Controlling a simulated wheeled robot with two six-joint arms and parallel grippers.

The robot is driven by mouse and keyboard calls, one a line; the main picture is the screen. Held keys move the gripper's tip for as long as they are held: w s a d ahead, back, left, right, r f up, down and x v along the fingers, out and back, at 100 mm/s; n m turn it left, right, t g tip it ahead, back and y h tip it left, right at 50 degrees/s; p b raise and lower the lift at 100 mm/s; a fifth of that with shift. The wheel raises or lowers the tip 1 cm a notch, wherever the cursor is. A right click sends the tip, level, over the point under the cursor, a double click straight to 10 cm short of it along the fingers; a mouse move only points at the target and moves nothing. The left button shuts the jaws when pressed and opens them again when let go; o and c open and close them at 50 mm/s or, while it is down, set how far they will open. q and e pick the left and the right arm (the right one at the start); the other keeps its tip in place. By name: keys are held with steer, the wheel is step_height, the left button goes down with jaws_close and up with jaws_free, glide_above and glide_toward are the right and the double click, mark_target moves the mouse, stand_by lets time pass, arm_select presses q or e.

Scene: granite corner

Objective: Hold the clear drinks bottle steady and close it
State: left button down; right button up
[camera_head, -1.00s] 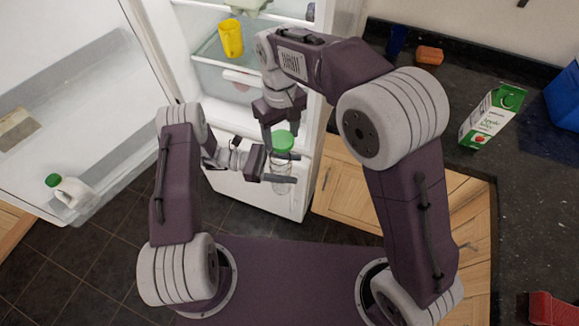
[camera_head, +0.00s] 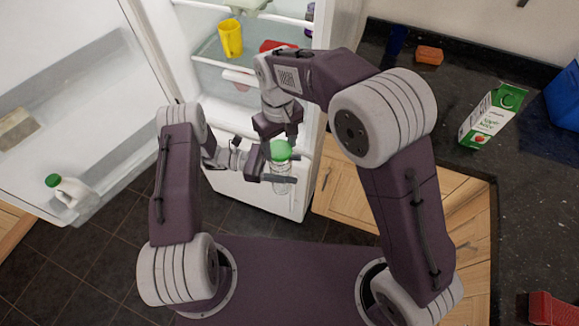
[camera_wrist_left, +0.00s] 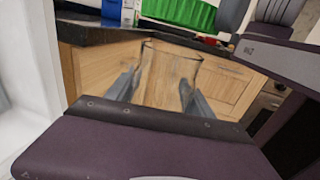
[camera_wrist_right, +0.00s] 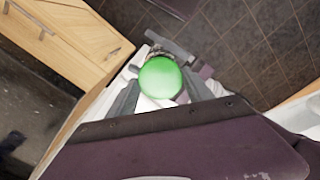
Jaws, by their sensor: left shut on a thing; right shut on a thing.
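The clear drinks bottle (camera_head: 280,186) stands upright in front of the open fridge. My left gripper (camera_head: 278,170) is shut on the bottle's body from the left, and the clear wall shows between its fingers in the left wrist view (camera_wrist_left: 165,75). A green cap (camera_head: 280,150) is at the top of the bottle. My right gripper (camera_head: 279,138) comes down from above and is shut on the cap. In the right wrist view the cap (camera_wrist_right: 160,78) is round and between the fingertips. Whether the cap is fully seated cannot be told.
The open fridge (camera_head: 255,80) holds a yellow cup (camera_head: 231,38). Its door at left holds a milk bottle with a green cap (camera_head: 70,190).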

mark_target(281, 173)
stand_by(0.7)
steer(key=shift+f, duration=0.85)
steer(key=shift+f, duration=0.6)
